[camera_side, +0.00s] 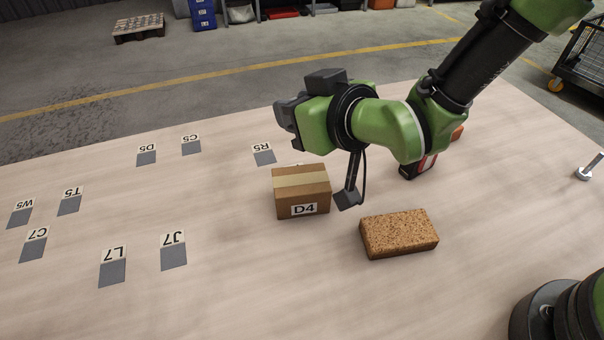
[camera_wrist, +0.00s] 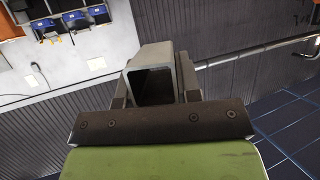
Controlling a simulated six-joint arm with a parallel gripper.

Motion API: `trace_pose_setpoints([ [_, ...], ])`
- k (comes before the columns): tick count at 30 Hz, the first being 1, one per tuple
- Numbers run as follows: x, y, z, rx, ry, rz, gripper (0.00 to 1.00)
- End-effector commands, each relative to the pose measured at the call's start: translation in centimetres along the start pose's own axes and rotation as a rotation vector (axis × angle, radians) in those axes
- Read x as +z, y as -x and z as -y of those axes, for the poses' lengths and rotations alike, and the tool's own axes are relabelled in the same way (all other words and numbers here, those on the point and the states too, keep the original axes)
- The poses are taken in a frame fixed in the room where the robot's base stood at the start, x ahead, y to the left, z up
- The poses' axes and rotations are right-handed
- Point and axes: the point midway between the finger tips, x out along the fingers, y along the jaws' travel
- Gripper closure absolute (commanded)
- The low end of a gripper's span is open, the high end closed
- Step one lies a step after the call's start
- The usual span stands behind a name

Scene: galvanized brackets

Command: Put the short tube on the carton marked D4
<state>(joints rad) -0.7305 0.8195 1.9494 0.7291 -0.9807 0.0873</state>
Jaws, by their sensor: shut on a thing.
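My gripper (camera_side: 287,118) is above and slightly behind the carton marked D4, turned sideways with its jaws toward the left. It is shut on a grey square-section tube (camera_wrist: 153,55), whose dark hollow end faces the wrist camera between the two fingers. In the side view the tube and the fingers are hard to tell apart. The brown carton marked D4 (camera_side: 301,194) stands upright and closed on the table, with a tan tape strip along its top. Its top looks empty, and the held tube is apart from it.
A speckled brown block (camera_side: 399,233) lies right of the carton. A black and red object (camera_side: 410,172) and an orange one (camera_side: 458,132) are partly behind my arm. A silver piece (camera_side: 590,168) is at far right. Several labelled grey patches, such as J7 (camera_side: 173,257), lie left.

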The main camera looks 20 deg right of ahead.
Motion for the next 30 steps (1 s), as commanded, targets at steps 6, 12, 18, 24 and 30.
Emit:
trace_pose_setpoints([
  [6, 2.7, -1.3, 0.1, -0.033, 0.022, 0.011, 0.97],
  [12, 5.2, -2.4, 0.1, -0.032, 0.019, 0.006, 0.97],
  [18, 7.5, -3.3, 0.1, -0.031, 0.019, 0.008, 0.97],
  [24, 9.3, -4.0, 0.1, -0.032, 0.018, 0.005, 0.97],
  [30, 9.2, -4.0, 0.1, -0.032, 0.018, 0.003, 0.97],
])
